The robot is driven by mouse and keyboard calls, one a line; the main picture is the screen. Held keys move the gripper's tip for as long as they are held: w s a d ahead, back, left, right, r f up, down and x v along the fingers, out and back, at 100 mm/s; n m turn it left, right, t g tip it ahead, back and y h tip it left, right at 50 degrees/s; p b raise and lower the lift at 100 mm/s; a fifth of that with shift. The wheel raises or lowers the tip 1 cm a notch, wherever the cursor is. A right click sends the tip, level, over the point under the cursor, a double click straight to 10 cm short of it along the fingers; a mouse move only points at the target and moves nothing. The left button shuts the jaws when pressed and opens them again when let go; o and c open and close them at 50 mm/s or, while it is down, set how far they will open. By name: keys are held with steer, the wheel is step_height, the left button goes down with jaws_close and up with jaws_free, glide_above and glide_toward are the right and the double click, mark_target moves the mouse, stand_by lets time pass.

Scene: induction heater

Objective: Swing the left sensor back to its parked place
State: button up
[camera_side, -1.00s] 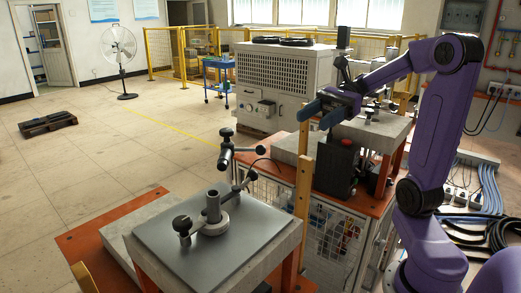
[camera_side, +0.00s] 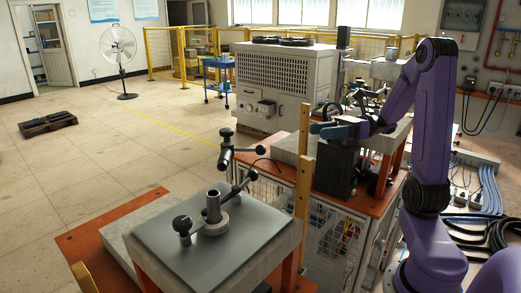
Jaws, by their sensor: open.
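My gripper (camera_side: 322,130) is open, with bluish fingers pointing left. It is well to the right of the sensor, apart from it, and appears over or in front of the top of a black box (camera_side: 337,172). Nothing shows between the fingers. The far sensor parts behind my arm are partly hidden.
A wooden post (camera_side: 304,185) stands between the near plate and the black box. A steel post with clamp (camera_side: 212,207) rises from the near plate. A large grey cabinet (camera_side: 285,85) stands behind. The floor at left is mostly clear.

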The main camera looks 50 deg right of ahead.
step_height(320, 180, down, 2)
glide_toward(260, 148)
steer(key=x, duration=0.6)
steer(key=w+f+x, duration=0.1)
steer(key=x, duration=0.2)
steer(key=shift+w, duration=0.15)
